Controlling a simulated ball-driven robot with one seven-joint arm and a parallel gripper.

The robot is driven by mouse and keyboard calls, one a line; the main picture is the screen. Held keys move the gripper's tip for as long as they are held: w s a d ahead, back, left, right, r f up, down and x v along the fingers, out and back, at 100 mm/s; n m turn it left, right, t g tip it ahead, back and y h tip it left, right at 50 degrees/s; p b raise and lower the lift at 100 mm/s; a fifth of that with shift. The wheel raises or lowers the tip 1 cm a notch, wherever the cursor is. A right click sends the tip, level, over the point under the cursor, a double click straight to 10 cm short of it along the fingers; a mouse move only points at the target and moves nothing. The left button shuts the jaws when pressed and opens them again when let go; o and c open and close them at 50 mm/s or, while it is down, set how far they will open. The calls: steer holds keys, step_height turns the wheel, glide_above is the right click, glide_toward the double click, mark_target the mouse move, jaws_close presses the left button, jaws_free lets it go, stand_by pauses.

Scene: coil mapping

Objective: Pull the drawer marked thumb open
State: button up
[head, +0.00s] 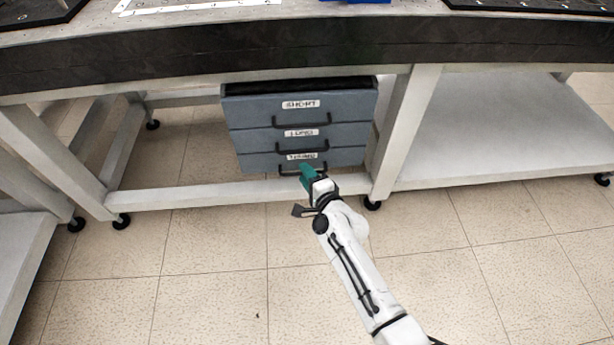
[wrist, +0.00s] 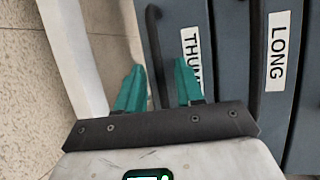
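A grey-blue cabinet hangs under the bench with three stacked drawers. The bottom drawer (head: 260,161) is labelled thumb, and its label is partly covered by its neighbour's handle in the head view; it also shows in the wrist view (wrist: 185,20). It looks closed. Its dark bar handle (wrist: 152,35) runs between the two teal fingertips in the wrist view. My gripper (head: 306,172) reaches up to this handle from the front; in the wrist view (wrist: 159,64) its fingers are apart. The right finger covers part of the THUMB label. Whether either finger touches the handle cannot be told.
The long drawer (head: 250,139) and the short drawer (head: 250,108) sit above, both seemingly closed. A pale bench rail (head: 200,194) runs low around the cabinet, and a pale leg (head: 405,130) stands to its right. The tiled floor (head: 200,270) in front is clear.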

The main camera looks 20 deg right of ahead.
jaws_close()
stand_by(1.4)
